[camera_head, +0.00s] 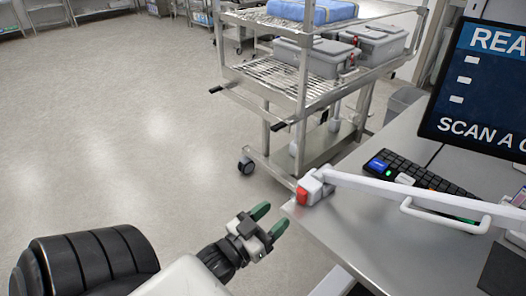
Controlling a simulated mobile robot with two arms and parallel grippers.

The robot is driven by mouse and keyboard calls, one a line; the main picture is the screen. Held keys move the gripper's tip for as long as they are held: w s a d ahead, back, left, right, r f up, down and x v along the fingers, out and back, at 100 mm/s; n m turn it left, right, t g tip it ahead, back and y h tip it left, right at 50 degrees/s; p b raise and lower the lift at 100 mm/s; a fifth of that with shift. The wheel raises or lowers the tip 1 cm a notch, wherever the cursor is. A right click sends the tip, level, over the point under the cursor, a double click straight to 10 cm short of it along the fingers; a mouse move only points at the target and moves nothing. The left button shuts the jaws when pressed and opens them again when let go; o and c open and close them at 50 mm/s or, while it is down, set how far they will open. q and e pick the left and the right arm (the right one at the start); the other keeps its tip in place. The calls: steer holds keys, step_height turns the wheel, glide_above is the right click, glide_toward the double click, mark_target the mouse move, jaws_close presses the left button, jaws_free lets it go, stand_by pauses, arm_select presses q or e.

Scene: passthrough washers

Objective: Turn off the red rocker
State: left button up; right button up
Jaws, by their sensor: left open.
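The red rocker (302,196) is on the front face of a small light-grey box (317,184) at the near left corner of the metal table. My left gripper (269,220) has two green fingertips and is open, with nothing between them. It is to the left of and a little below the rocker in the picture, apart from it, over the floor beside the table corner. Which way the rocker is tipped is too small to tell. My right gripper is not in view.
A white bar (400,191) runs right from near the grey box, above the metal table (352,232), with a white handle (440,218) below it. A keyboard (425,178) and a monitor (480,85) are on the right. A wire-shelf cart (270,88) stands behind. The floor at left is clear.

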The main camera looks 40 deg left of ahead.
arm_select(q)
steer(key=shift+s+a+f, duration=0.1)
steer(key=shift+s, duration=0.65)
steer(key=shift+s+a+f, duration=0.1)
steer(key=shift+s, duration=0.65)
steer(key=shift+f, duration=0.1)
